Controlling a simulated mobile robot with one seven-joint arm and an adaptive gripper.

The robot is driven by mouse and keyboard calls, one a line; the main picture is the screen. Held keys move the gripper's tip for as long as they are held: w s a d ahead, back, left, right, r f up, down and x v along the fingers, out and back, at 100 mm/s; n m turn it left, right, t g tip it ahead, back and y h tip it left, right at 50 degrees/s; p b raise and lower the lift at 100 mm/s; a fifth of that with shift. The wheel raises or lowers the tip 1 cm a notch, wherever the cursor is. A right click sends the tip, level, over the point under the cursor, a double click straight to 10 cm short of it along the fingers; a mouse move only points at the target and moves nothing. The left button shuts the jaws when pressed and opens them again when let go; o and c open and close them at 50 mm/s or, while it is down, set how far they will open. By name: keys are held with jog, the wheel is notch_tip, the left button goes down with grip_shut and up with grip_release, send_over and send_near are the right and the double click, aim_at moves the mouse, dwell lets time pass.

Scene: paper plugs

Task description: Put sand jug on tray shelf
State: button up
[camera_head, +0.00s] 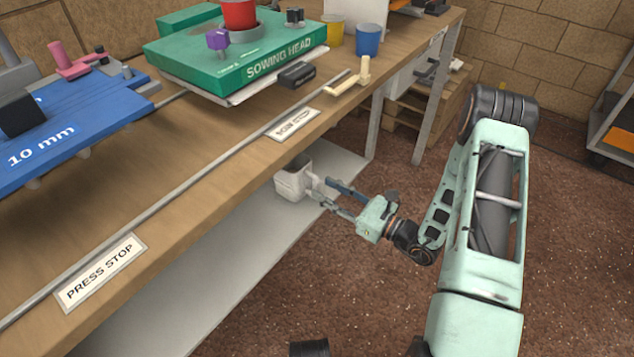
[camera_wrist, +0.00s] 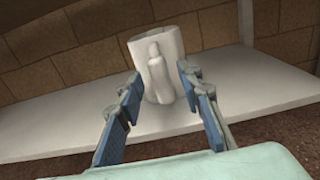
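A white jug (camera_head: 292,180) stands upright on the pale lower shelf (camera_head: 235,240) under the workbench, near the shelf's right end. In the wrist view the jug (camera_wrist: 183,50) has its handle (camera_wrist: 158,75) facing me. My gripper (camera_head: 322,192) reaches in from the right at the jug's side. In the wrist view my gripper (camera_wrist: 160,82) is open, with one blue-padded finger on each side of the handle and a visible gap to it. The jug's contents are hidden. No label shows which surface is the tray shelf; the lower shelf is the only one visible below the benchtop.
The wooden benchtop (camera_head: 190,145) overhangs the lower shelf. It carries a green "SOWING HEAD" board (camera_head: 235,60), a blue "10 mm" board (camera_head: 70,120), and yellow (camera_head: 334,35) and blue (camera_head: 368,40) cups. Bench legs and a pallet (camera_head: 425,105) stand behind.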

jog(key=p+v, duration=0.1)
jog(key=v, duration=0.7)
jog(key=shift+p, duration=0.3)
jog(key=shift+a+r, duration=0.1)
jog(key=shift+a, duration=0.05)
